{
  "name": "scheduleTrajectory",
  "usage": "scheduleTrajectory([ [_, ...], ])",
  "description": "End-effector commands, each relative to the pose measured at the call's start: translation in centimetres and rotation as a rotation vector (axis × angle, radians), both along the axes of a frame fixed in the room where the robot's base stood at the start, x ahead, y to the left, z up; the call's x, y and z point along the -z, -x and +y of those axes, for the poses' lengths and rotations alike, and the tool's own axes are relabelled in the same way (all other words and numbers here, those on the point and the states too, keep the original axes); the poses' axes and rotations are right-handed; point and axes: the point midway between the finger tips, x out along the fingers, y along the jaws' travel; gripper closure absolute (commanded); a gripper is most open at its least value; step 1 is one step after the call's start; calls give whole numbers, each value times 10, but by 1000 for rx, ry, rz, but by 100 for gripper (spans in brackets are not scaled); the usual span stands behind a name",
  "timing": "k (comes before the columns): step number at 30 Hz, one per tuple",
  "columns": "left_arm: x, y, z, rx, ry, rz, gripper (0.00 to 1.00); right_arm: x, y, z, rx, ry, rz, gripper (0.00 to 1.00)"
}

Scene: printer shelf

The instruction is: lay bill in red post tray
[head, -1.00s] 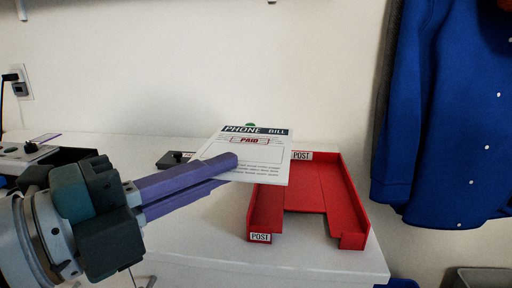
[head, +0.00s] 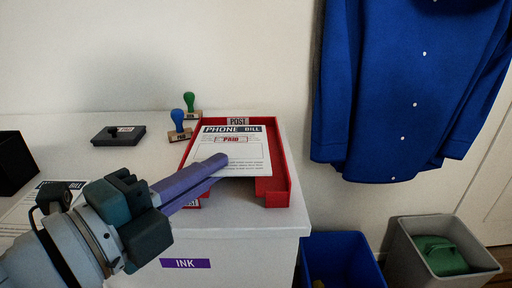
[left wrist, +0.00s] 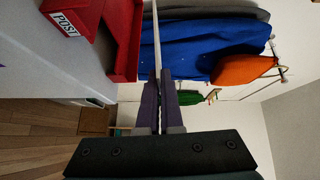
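The white phone bill (head: 232,150), with a dark header and a red PAID stamp, is held by its near edge in my left gripper (head: 218,164). The purple fingers are shut on it. The bill lies over the left and middle part of the red post tray (head: 281,190), hiding much of its floor; I cannot tell whether it touches the tray. In the left wrist view the bill (left wrist: 157,40) shows edge-on as a thin white strip between the fingers, with the red tray (left wrist: 122,45) to its left. My right gripper is not in view.
Blue (head: 178,122) and green (head: 190,102) stamps stand behind the tray's left side. A dark ink pad (head: 119,136) and another printed paper (head: 22,212) lie to the left. Blue (head: 342,258) and grey (head: 440,240) bins stand right of the white cabinet (head: 240,255). A blue shirt (head: 410,90) hangs behind.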

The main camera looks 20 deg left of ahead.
Motion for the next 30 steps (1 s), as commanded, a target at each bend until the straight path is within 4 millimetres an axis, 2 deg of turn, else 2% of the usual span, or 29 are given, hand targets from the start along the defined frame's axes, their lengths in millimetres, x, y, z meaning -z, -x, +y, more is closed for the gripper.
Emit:
scheduleTrajectory([
  [14, -8, -52, 15, -1, 16, 68, 100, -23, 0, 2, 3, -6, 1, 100],
  [22, 22, -63, 18, 0, 38, 138, 100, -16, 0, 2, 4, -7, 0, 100],
  [30, 37, -71, 21, 0, 51, 180, 100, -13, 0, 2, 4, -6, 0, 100],
])
